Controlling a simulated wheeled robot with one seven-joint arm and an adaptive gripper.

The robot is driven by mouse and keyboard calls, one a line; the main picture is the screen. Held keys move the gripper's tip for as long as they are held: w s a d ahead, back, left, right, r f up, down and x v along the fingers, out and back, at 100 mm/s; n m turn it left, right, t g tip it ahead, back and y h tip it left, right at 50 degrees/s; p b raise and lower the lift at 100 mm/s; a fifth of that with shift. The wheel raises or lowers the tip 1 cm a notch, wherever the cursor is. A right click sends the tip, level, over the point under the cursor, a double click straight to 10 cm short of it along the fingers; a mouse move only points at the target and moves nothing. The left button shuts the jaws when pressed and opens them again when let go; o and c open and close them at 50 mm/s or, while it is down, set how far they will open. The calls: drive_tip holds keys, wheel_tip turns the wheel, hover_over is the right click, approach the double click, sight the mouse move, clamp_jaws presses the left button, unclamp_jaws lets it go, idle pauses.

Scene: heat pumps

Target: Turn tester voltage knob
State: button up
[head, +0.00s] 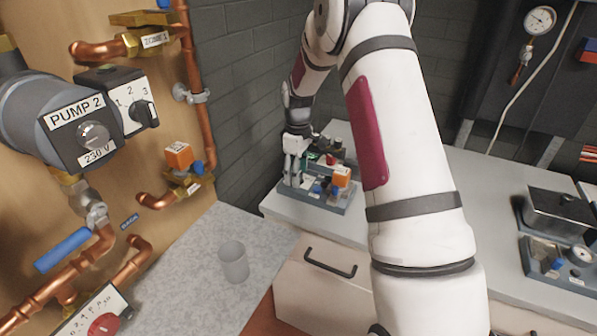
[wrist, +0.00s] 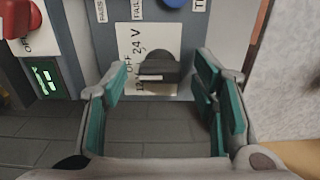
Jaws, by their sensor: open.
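The tester (wrist: 185,30) fills the upper part of the wrist view, a grey-blue panel with a white label reading OFF and 24 V; a third marking is partly hidden. Its dark voltage knob (wrist: 168,68) has a pale pointer line facing left in the picture. My gripper (wrist: 162,72) is open, with one green-padded finger on each side of the knob. A gap shows on both sides of the knob; depth is hard to judge. In the head view my gripper (head: 294,165) is small, at the bench devices near the wall; the knob cannot be made out there.
An orange-topped device (head: 341,177) stands near my gripper on the bench.

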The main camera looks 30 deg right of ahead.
drive_tip(key=c, duration=1.2)
drive_tip(key=shift+o, duration=0.2)
drive_tip(key=shift+m, duration=0.3)
drive_tip(key=m+b, duration=0.1)
drive_tip(key=m, duration=0.3)
drive_tip(key=shift+f+b, duration=0.1)
drive_tip(key=shift+b, duration=0.3)
drive_tip(key=m+b, duration=0.1)
drive_tip(key=m, duration=0.3)
drive_tip(key=shift+m, duration=0.4)
